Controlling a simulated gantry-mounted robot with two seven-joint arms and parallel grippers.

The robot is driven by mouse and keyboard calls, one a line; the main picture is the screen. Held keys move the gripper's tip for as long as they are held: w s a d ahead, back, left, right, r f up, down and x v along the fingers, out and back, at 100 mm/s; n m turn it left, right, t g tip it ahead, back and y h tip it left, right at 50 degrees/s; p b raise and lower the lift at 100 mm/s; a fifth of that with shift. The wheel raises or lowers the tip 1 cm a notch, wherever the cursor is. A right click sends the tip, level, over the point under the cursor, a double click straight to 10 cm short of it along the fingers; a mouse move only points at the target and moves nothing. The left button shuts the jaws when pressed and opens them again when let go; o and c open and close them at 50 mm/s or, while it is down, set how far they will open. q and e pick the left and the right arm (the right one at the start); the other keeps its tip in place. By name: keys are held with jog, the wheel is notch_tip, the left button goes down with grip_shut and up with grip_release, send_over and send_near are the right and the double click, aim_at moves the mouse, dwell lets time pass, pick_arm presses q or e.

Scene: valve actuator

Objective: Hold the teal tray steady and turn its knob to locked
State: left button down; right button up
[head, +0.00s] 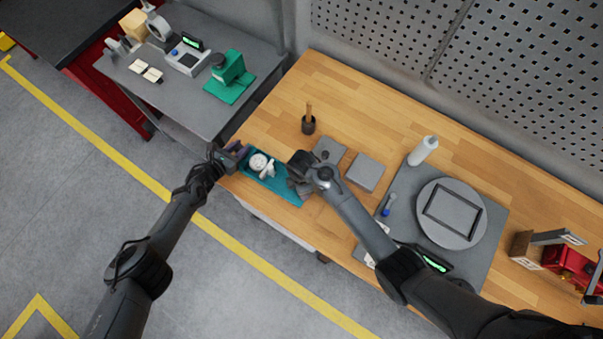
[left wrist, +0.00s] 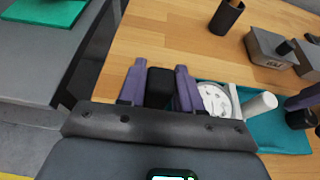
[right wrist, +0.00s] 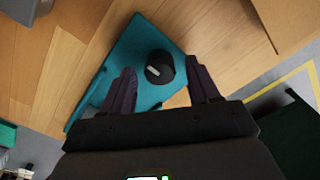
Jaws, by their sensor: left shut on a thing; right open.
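The teal tray (head: 288,194) lies near the front left edge of the wooden bench. A white round valve part (head: 258,163) with a white cylinder sits on it; both also show in the left wrist view (left wrist: 216,101). My left gripper (head: 236,156) is at the tray's left end. Its purple fingers (left wrist: 160,88) are shut on a black block there, seemingly the tray's grip. A black knob (right wrist: 160,66) with a pale pointer stands on the tray in the right wrist view. My right gripper (right wrist: 162,90) is open, fingers to either side, with the knob just beyond the fingertips.
Behind the tray stand a dark cup (head: 308,126) with a wooden handle in it, a small grey box (head: 327,151) and a larger grey box (head: 365,172). A white bottle (head: 423,151) and a round turntable (head: 466,235) are farther right. The bench's back left is clear.

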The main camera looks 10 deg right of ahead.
pick_arm(q)
jog(key=shift+f, duration=0.1)
pick_arm(e)
jog(key=c, duration=1.1)
jog(key=shift+o, duration=0.2)
jog(key=shift+m, duration=0.3)
jog(key=m, duration=0.3)
jog(key=shift+m, duration=0.3)
jog(key=m, duration=1.3)
jog(key=shift+m, duration=0.4)
